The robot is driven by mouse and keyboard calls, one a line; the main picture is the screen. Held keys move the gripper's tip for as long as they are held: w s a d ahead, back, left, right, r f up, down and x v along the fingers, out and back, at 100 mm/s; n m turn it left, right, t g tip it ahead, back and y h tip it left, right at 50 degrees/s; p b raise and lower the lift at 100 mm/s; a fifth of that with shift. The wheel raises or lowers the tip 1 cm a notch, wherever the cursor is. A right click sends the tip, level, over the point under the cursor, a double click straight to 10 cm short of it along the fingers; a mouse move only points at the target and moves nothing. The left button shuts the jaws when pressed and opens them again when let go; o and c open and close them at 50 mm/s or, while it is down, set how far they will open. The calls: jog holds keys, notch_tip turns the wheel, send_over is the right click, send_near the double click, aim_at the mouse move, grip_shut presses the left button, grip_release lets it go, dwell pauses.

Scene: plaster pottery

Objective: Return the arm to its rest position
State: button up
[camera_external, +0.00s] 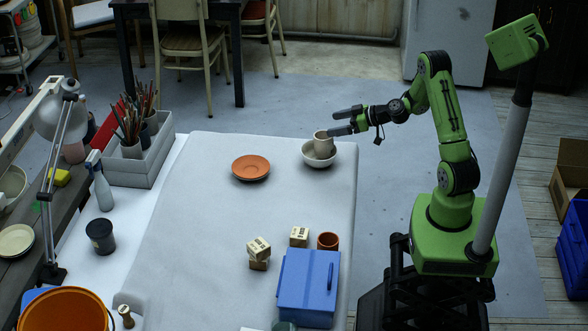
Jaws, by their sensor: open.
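My gripper (346,122) is open, above the right edge of the table at its far end. Its fingers point left. A beige cup (323,143) sits in a white bowl (317,162) just below and left of the fingers. The fingers overlap the view close to the cup's rim, and I cannot tell if they touch it. My green arm is bent and reaches left from its base at the right.
On the table (215,215) are an orange plate (250,167), small wooden blocks (299,236), a terracotta cup (328,241) and a blue box (303,287). The table's middle is clear. A workbench with a lamp (62,150) stands left. Open floor lies beyond the table.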

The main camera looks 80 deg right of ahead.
jog(key=v, duration=0.5)
jog(key=shift+s+a+r, duration=0.1)
jog(key=shift+s, duration=0.15)
